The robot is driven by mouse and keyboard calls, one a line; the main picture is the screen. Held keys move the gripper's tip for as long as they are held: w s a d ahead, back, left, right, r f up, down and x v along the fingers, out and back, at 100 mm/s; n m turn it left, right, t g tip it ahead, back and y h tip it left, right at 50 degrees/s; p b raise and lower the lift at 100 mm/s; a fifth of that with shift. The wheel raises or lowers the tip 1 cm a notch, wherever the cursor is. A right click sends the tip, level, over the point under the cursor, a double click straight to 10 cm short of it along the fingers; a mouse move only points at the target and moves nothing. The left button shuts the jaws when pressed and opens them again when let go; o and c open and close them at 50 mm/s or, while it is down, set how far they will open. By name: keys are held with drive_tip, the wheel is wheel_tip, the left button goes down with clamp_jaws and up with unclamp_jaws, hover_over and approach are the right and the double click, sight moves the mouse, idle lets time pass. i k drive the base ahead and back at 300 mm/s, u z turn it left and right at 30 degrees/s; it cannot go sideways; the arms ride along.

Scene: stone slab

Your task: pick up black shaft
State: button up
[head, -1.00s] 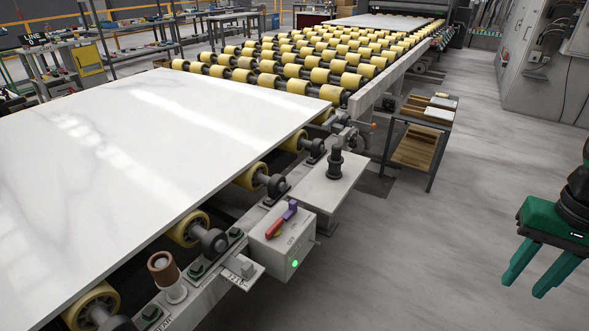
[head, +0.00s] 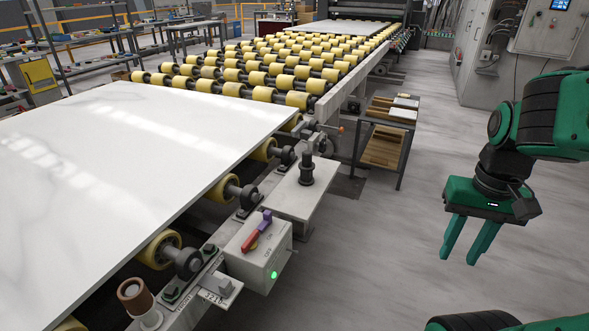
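A black shaft (head: 306,168) stands upright on a light grey plate (head: 318,192) at the side of the conveyor, in the middle of the head view. It has a wider dark collar near its foot. My gripper (head: 459,259) is green, with two fingers pointing down and apart. It is open and empty, over the floor to the right of the plate and well away from the shaft.
A white stone slab (head: 150,150) lies on yellow rollers at left. A grey switch box (head: 258,252) with a red and purple handle and a brown-capped post (head: 133,293) are nearer. A small cart (head: 385,140) stands behind. The floor at right is clear.

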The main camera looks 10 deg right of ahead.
sight(307, 167)
drive_tip(key=i, duration=0.85)
drive_tip(key=z, duration=0.05)
